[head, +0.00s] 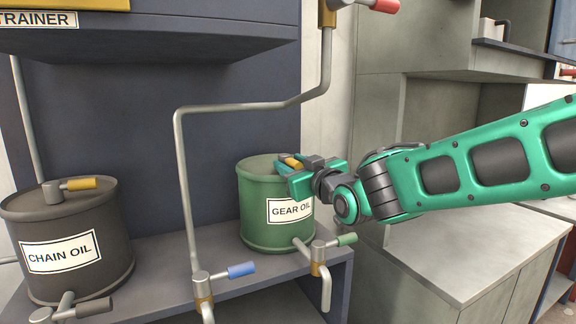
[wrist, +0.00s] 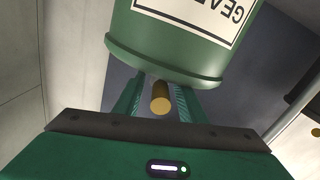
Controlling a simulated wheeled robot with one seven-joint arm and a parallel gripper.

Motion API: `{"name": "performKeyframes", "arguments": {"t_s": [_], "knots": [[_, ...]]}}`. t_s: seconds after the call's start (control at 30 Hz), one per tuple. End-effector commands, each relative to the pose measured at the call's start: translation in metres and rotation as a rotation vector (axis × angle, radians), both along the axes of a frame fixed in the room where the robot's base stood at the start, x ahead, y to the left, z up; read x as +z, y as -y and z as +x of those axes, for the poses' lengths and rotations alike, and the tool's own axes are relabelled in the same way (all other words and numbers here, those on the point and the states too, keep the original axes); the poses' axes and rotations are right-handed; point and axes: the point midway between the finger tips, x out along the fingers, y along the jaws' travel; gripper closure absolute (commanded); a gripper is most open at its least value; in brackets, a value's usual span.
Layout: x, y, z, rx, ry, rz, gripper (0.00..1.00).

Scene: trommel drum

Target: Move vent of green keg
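The green keg (head: 256,222) labelled GEAR OIL stands upright on the shelf in the head view. The vent's yellow handle (head: 290,162) is on top of the keg and partly hidden by my gripper (head: 292,176). In the wrist view the yellow handle (wrist: 160,98) lies between the two fingers of my gripper (wrist: 159,84), its round end toward the camera. The fingers are apart, with a narrow gap showing beside the handle.
A dark CHAIN OIL keg (head: 72,240) with a yellow-handled vent stands left. A bent grey pipe (head: 183,180) rises left of the green keg. Blue (head: 241,270) and green (head: 347,240) tap handles sit at the shelf front. A counter (head: 470,255) lies under my arm.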

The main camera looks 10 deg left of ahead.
Motion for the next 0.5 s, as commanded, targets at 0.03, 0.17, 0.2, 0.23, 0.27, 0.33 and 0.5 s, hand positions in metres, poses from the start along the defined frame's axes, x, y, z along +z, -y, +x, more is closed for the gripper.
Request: {"name": "performKeyframes", "arguments": {"t_s": [0.03,0.17,0.2,0.23,0.27,0.33,0.5], "knots": [[-0.001,-0.004,0.006,0.0,0.0,-0.001,0.63],[0.0,-0.009,0.015,-0.001,0.001,-0.001,0.63],[0.0,-0.01,0.017,-0.001,0.001,-0.001,0.63],[0.0,-0.011,0.018,-0.001,0.001,-0.001,0.63],[0.0,-0.011,0.018,-0.001,0.001,-0.001,0.63],[0.0,-0.012,0.019,0.0,0.0,0.0,0.63],[0.0,-0.012,0.019,0.0,0.0,0.0,0.63]]}}
